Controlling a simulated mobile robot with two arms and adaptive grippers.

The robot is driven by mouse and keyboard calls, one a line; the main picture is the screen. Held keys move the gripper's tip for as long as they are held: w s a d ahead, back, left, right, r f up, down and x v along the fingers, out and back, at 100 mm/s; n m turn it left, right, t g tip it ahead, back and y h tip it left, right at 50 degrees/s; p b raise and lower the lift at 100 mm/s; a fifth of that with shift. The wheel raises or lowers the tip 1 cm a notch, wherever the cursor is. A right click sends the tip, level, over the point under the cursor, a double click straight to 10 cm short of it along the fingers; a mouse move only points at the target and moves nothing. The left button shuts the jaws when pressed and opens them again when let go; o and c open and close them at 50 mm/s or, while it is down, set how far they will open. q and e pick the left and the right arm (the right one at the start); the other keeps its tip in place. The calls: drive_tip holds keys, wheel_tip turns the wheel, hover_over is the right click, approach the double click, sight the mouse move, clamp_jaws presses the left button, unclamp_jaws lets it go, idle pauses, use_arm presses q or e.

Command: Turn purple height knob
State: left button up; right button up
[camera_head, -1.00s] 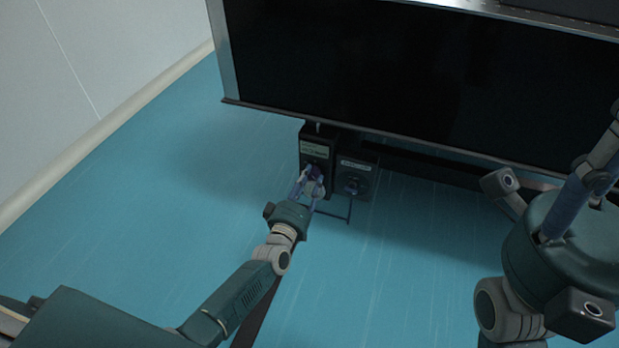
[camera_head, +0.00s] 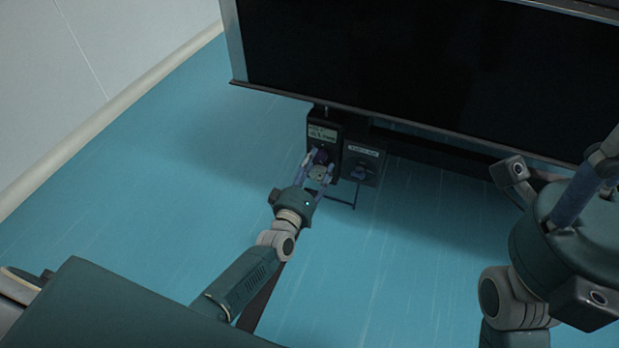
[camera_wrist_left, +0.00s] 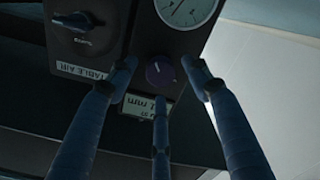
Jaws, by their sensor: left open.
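The purple height knob (camera_wrist_left: 161,71) sits on a dark control box (camera_head: 323,131), between a round gauge (camera_wrist_left: 187,10) and a small display (camera_wrist_left: 148,106) in the left wrist view. In the head view the knob (camera_head: 320,156) is partly hidden by my left gripper (camera_head: 319,169). This gripper's blue fingers are open and spread around the knob; I see a gap between the fingers and it in the wrist view. Contact is not clear. My right gripper (camera_head: 592,175) is at the right edge, partly cut off, away from the box.
A second panel with a black knob (camera_head: 360,172) and a "TABLE AIR" label (camera_wrist_left: 83,72) stands just right of the box in the head view. The dark optical table (camera_head: 400,65) overhangs behind. The blue floor (camera_head: 180,190) is clear.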

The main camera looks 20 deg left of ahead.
use_arm(q)
drive_tip(key=s, duration=1.1)
drive_tip(key=shift+a, duration=0.2)
